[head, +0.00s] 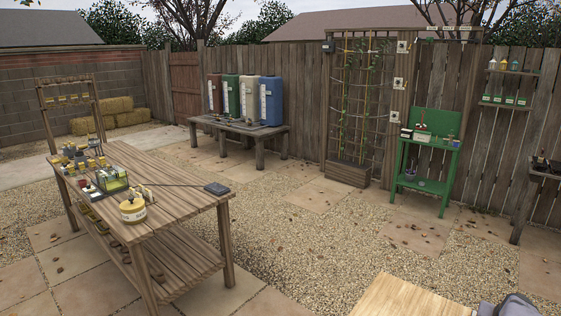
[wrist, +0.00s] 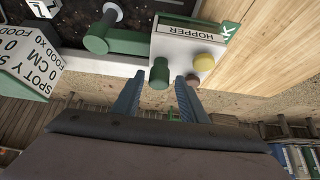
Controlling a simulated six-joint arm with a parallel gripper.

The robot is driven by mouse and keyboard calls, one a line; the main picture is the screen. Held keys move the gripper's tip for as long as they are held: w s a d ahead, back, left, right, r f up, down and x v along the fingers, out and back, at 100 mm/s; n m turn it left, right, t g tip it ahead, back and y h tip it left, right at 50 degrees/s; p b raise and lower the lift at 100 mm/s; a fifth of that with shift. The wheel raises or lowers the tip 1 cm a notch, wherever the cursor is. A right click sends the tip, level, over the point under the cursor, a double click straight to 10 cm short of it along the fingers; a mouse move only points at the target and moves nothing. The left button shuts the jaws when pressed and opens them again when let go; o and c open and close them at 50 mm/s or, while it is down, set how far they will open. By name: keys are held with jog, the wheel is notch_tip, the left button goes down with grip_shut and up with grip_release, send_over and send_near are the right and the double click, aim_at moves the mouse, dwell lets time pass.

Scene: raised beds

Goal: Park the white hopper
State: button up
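The white hopper (wrist: 168,44) is a pale box labelled HOPPER in the upper middle of the wrist view. A green round knob (wrist: 158,73) stands out from its near side, with a yellow knob (wrist: 204,62) and a small reddish knob (wrist: 192,80) to the right. My gripper (wrist: 159,78) is open; its two blue-grey fingers stand either side of the green knob, with a visible gap on each side. I cannot tell whether the fingertips reach past the knob's end. I cannot make out the hopper in the head view.
In the wrist view, a green cylinder (wrist: 96,44) and a lettered white-and-green block (wrist: 24,66) lie left of the hopper, by dark soil (wrist: 75,15). Bare wooden boards (wrist: 262,45) lie to the right. The head view shows a cluttered wooden table (head: 185,215) and gravel.

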jog(key=shift+r+p, duration=1.65)
jog(key=shift+r, duration=1.9)
